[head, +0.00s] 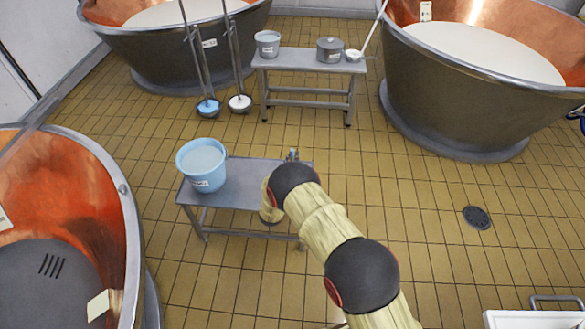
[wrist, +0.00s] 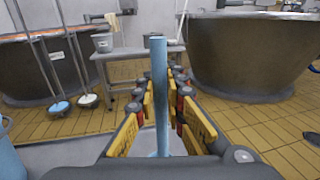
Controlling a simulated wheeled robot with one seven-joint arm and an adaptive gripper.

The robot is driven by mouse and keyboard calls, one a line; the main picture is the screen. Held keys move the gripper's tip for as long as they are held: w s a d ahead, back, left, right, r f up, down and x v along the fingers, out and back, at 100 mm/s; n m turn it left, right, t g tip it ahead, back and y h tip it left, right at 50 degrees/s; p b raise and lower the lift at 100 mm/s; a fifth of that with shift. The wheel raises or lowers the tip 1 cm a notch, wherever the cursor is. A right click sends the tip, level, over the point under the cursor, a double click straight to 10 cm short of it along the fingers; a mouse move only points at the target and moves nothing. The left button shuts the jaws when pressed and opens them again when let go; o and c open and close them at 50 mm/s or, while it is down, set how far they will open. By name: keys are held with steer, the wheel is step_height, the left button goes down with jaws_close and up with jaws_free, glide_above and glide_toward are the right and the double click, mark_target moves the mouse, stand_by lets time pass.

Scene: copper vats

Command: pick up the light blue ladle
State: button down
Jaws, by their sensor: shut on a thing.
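My gripper (wrist: 163,98) has its yellow fingers on both sides of an upright light blue handle (wrist: 157,75), which I take to be the light blue ladle's, and is shut on it. In the head view my wrist (head: 270,195) is at the right end of the low grey table (head: 240,197) and hides the fingers. A small blue-grey tip (head: 293,154) shows just behind it.
A light blue bucket (head: 202,168) stands on the table's left part. Copper vats stand at left, back left and back right (head: 455,95). Two long-handled ladles (head: 208,106) hang by the back left vat. A back bench (head: 308,65) holds pots.

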mark_target(292, 153)
steer(key=r, duration=0.1)
steer(key=r+p, duration=0.1)
steer(key=r, duration=0.2)
steer(key=shift+s+a+r+p, duration=0.1)
steer(key=shift+s+p, duration=0.15)
steer(key=shift+p, duration=0.15)
steer(key=s+a+r+p, duration=0.1)
steer(key=s+r+p, duration=0.1)
steer(key=s+r, duration=0.2)
steer(key=s+r+p, duration=0.2)
steer(key=s+r, duration=0.2)
steer(key=s, duration=0.5)
steer(key=shift+s+a+r, duration=0.2)
steer(key=shift+a+r, duration=0.15)
steer(key=shift+r, duration=0.05)
